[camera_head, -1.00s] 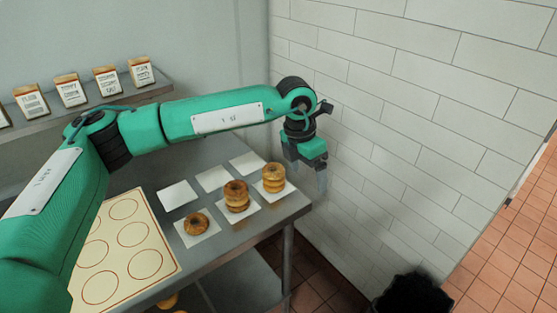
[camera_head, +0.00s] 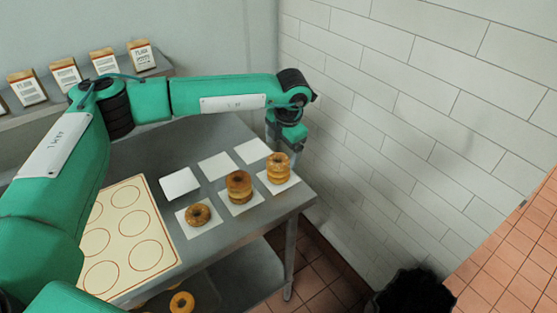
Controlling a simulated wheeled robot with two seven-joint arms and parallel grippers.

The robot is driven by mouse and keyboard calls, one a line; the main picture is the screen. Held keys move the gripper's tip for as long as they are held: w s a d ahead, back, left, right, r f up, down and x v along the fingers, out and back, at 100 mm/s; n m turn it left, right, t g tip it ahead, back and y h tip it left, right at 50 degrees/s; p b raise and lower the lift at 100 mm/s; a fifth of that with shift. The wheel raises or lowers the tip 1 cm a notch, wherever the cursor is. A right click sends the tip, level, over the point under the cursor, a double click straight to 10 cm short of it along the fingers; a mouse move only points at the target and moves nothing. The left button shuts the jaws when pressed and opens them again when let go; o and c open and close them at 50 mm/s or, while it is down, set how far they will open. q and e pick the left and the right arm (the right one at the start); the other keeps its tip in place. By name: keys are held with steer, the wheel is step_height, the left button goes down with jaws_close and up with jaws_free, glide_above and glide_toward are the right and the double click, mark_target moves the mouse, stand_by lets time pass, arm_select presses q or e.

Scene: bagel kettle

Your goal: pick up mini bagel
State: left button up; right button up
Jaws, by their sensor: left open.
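Mini bagels rest on white paper squares on the metal table. A single bagel (camera_head: 198,214) lies on the front left square. A darker stack (camera_head: 239,186) stands on the middle square, and a lighter stack (camera_head: 279,168) stands on the right square. My left gripper (camera_head: 286,147) points down above and just behind the right stack; its fingertips are partly hidden and it appears empty. I cannot tell whether it touches the stack. My right gripper is not in view.
A cream mat (camera_head: 122,240) with printed circles covers the table's left side. Three back paper squares (camera_head: 216,166) are bare. Packages (camera_head: 64,76) line a shelf at the upper left. A tiled wall (camera_head: 400,140) stands close to the right. Another bagel (camera_head: 181,302) shows below the table edge.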

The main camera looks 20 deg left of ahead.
mark_target(279, 157)
arm_select(q)
steer(key=f, duration=0.2)
steer(key=a+f+p, duration=0.1)
steer(key=f, duration=0.1)
steer(key=shift+w+f+p, duration=0.15)
steer(key=shift+f+p, duration=0.15)
steer(key=shift+f, duration=0.05)
steer(key=c, duration=1.1)
steer(key=shift+o, duration=0.2)
steer(key=shift+r, duration=0.15)
